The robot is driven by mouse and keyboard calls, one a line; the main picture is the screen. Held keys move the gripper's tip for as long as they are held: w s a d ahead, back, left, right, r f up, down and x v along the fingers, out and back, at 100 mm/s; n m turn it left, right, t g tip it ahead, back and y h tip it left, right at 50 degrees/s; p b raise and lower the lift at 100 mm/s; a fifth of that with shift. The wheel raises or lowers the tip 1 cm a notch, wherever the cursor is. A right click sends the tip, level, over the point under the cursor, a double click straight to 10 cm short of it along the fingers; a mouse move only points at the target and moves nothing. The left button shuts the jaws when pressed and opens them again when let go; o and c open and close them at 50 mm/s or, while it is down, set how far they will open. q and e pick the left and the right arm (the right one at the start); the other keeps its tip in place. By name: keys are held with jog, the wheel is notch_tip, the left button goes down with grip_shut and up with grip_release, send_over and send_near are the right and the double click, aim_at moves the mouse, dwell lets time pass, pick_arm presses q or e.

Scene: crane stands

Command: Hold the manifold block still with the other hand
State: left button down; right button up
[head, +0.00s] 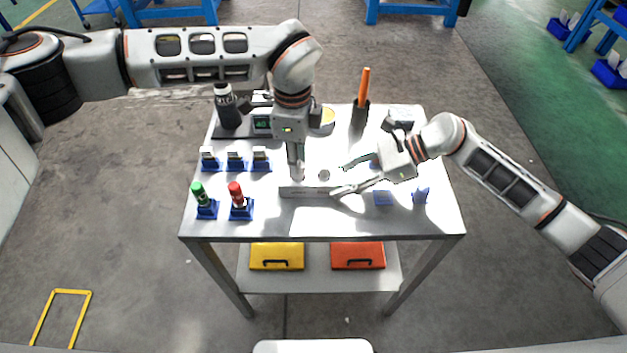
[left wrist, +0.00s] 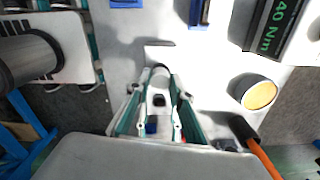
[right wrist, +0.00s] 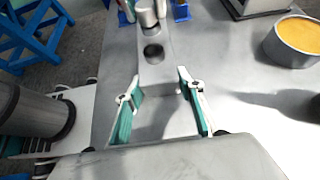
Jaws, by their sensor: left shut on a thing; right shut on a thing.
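The manifold block (head: 305,191) is a light grey bar lying near the middle of the table's front half. An open round port shows in its top in the right wrist view (right wrist: 154,78). My right gripper (head: 339,180) has its fingers apart, one on each side of the block's right end, shut on the block. My left gripper (head: 297,173) points straight down over the block's left part, its fingers close together on a small silver cylinder (right wrist: 146,14). The cylinder stands at the block's other port; how deep it sits is hidden.
Blue stands with a green-topped piece (head: 198,192) and a red-topped piece (head: 236,193) are at left, a row of blue holders behind them. A 40 Nm display (left wrist: 278,28), a yellow-filled dish (right wrist: 298,40) and an orange-handled tool (head: 363,90) stand at the back. Blue stands (head: 383,198) are at right.

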pick_arm(q)
jog(key=n, duration=0.3)
jog(key=shift+w+r, duration=0.1)
jog(key=shift+r, duration=0.05)
jog(key=c, duration=1.7)
grip_release()
jog(key=shift+c, duration=0.9)
